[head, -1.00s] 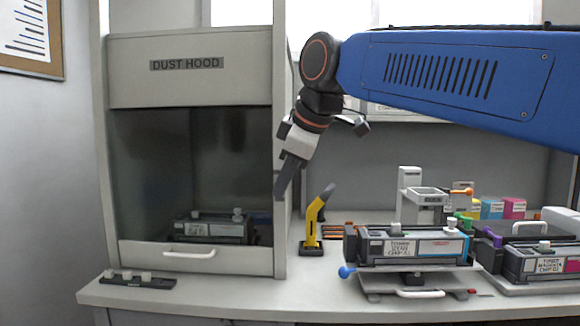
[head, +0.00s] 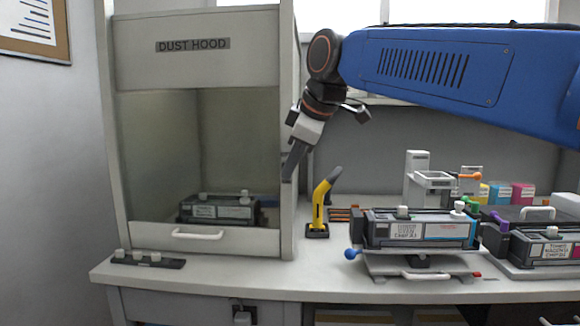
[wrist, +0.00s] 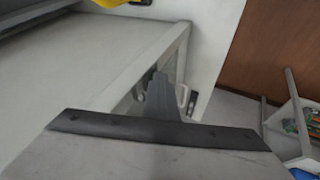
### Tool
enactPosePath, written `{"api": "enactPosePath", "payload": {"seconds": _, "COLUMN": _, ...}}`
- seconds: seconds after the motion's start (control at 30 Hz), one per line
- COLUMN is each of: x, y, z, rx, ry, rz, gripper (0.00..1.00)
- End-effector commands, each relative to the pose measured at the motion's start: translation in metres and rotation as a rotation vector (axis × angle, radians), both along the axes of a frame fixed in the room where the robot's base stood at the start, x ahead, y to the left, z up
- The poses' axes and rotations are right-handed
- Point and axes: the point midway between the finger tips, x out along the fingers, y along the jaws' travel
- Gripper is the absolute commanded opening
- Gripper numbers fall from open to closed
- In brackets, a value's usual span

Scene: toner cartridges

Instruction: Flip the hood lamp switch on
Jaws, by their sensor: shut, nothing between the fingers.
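The dust hood (head: 192,44) stands at the left of the counter in the head view, and its inside is lit with a pale yellowish light. My gripper (head: 288,172) is shut and empty, its tips pointing down at the hood's right front post (head: 287,225). I cannot tell if the tips touch the post. No lamp switch can be made out; the gripper covers part of the post. In the wrist view the shut fingers (wrist: 160,92) show in front of a pale panel edge.
A toner cartridge (head: 216,209) sits inside the hood. A yellow-black tool (head: 320,205) stands just right of the post. Another cartridge (head: 420,229) rests on a stand further right.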

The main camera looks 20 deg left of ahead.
Motion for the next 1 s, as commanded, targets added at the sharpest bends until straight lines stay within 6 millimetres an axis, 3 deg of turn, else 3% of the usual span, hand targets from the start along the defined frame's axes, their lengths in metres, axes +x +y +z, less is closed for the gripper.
{"api": "enactPosePath", "payload": {"seconds": 0.63, "x": 0.002, "y": 0.0, "z": 0.017, "rx": 0.004, "ry": -0.005, "rz": -0.001, "gripper": 0.0}}
{"api": "enactPosePath", "payload": {"seconds": 1.0, "x": 0.001, "y": 0.0, "z": 0.018, "rx": 0.003, "ry": -0.005, "rz": -0.002, "gripper": 0.0}}
